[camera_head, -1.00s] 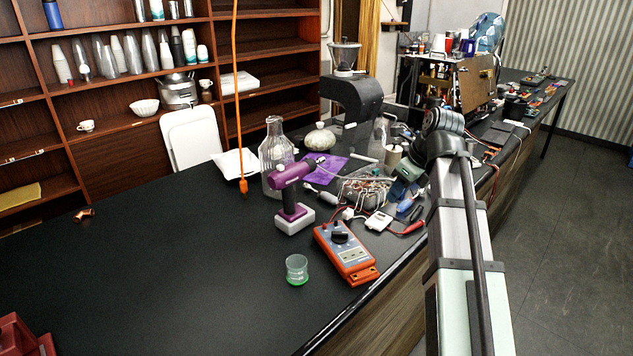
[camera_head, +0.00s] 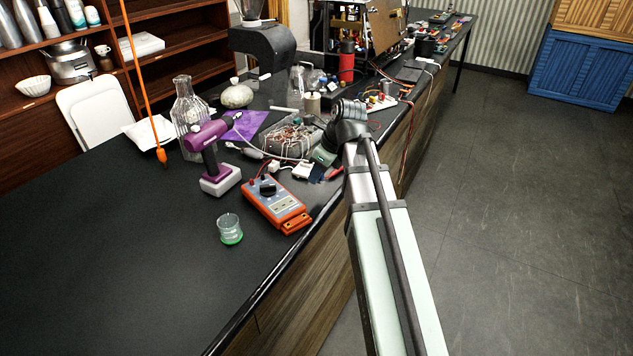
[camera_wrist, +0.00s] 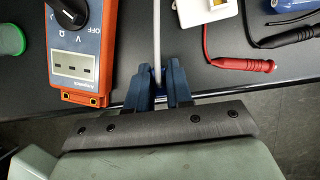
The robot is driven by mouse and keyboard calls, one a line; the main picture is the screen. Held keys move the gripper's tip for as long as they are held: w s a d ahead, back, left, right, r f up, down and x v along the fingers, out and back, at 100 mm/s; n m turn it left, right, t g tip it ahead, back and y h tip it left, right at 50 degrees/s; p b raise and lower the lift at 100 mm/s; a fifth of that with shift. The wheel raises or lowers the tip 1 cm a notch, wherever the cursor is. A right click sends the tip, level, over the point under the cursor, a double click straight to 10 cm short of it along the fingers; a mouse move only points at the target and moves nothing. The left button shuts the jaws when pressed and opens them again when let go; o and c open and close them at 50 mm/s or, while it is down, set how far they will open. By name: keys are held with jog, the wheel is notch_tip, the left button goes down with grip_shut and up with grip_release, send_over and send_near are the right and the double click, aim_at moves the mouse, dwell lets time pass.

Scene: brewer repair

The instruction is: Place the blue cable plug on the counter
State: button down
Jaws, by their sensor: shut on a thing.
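In the wrist view my gripper (camera_wrist: 159,88) has two blue fingers closed around a small blue piece, the blue cable plug (camera_wrist: 158,76), mostly hidden between them. A white cable (camera_wrist: 157,35) runs from it up the picture. The fingertips are over the front edge of the black counter (camera_wrist: 230,85), just right of the orange multimeter (camera_wrist: 84,50). I cannot tell whether the plug touches the counter.
A red probe (camera_wrist: 240,64) lies right of my gripper. An orange cord (camera_head: 145,85) hangs over the counter. Clutter fills the back.

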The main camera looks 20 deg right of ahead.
jog(key=shift+f, duration=1.75)
jog(key=shift+f, duration=0.1)
jog(key=c, duration=1)
grip_release()
jog(key=v, duration=1.2)
jog(key=shift+a, duration=0.1)
